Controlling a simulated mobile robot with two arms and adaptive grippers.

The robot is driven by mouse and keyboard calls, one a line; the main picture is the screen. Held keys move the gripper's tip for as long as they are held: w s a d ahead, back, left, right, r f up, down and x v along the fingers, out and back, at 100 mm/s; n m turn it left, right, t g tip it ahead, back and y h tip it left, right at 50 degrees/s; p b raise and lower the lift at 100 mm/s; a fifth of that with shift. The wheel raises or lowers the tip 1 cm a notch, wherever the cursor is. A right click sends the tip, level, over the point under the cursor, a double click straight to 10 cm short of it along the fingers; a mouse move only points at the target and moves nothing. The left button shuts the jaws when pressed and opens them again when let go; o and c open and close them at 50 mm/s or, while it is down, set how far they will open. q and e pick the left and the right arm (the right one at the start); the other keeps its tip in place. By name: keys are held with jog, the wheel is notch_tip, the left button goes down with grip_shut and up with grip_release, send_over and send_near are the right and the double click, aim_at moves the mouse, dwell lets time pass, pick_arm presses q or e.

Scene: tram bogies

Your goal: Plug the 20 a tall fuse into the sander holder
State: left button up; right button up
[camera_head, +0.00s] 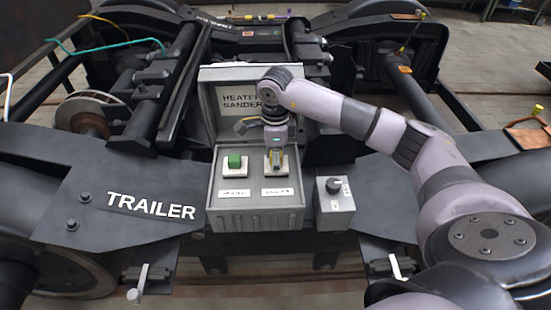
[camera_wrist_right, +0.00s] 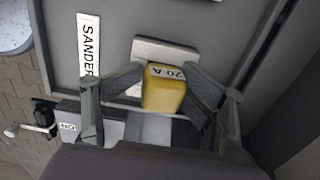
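The yellow 20 A fuse (camera_wrist_right: 164,88) is between the two fingers of my right gripper (camera_wrist_right: 166,80), which touch its sides. In the head view the gripper (camera_head: 277,150) points down over the right-hand holder, with the fuse (camera_head: 277,160) below it. The white sander holder (camera_head: 284,171) is partly covered by the fuse; it also shows in the wrist view (camera_wrist_right: 150,50), beside the SANDER label (camera_wrist_right: 88,45). I cannot tell whether the fuse is seated or just above the holder. My left gripper is not in view.
A green fuse (camera_head: 234,161) stands in the left holder of the grey box (camera_head: 257,219). The raised lid (camera_head: 207,100) behind reads HEATER and SANDER. A small knob box (camera_head: 335,205) is to the right. The TRAILER plate (camera_head: 151,206) lies to the left.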

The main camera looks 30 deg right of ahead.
jog(key=shift+s+a+f, duration=0.1)
notch_tip(320, 180, up, 12)
jog(key=shift+r, duration=0.1)
dwell(0.4)
dwell(0.4)
